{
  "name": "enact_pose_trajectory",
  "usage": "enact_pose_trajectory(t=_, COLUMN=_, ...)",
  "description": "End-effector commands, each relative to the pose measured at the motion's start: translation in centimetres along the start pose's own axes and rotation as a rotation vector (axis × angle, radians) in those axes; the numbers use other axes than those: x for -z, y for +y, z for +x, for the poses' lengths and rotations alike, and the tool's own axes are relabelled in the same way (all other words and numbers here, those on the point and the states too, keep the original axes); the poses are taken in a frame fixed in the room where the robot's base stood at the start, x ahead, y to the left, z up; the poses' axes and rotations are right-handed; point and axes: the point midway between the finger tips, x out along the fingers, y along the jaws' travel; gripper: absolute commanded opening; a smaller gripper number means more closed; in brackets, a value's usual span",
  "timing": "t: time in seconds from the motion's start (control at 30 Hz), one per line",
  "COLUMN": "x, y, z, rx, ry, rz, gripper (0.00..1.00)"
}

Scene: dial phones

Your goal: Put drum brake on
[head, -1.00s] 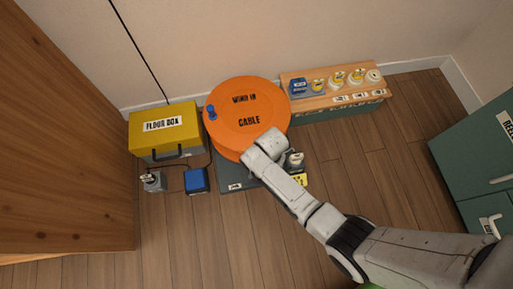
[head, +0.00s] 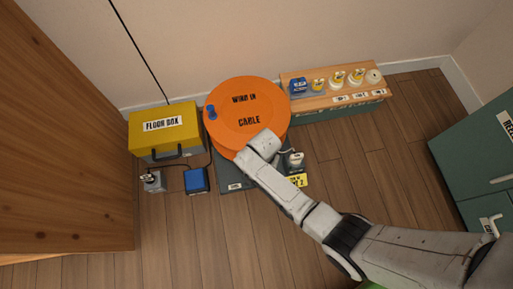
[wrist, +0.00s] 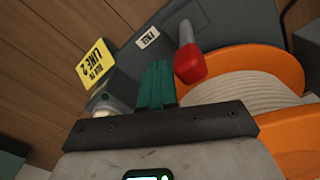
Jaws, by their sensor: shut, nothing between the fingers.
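The cable drum (head: 232,108) is orange, with "WIND IN CABLE" on its top and a blue knob (head: 212,113) at its left. In the wrist view its orange flange and pale wound cable (wrist: 245,93) show at the right. A red-ended lever (wrist: 189,64), which looks like the drum brake, stands on the grey base (wrist: 215,22) near a "FREE" label (wrist: 149,38). My gripper (wrist: 157,68) is shut and empty, just left of the red lever with a small gap in the picture. In the head view my arm hides the fingers and the lever.
A yellow "LINE 2" label (wrist: 97,64) and a pale round fitting (wrist: 103,101) lie left of my fingers. A yellow floor box (head: 165,145) and a blue box (head: 196,181) stand left. A wooden shelf (head: 310,100) with several plugs is behind right.

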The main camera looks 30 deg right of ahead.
Motion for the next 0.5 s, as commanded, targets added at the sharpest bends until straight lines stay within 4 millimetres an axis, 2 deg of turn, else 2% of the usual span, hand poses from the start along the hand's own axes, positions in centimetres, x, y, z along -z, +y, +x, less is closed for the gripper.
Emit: enact_pose_trajectory(t=0.5, x=-1.2, y=-2.1, z=0.0, rx=0.0, ry=0.0, rz=-0.002, gripper=0.0)
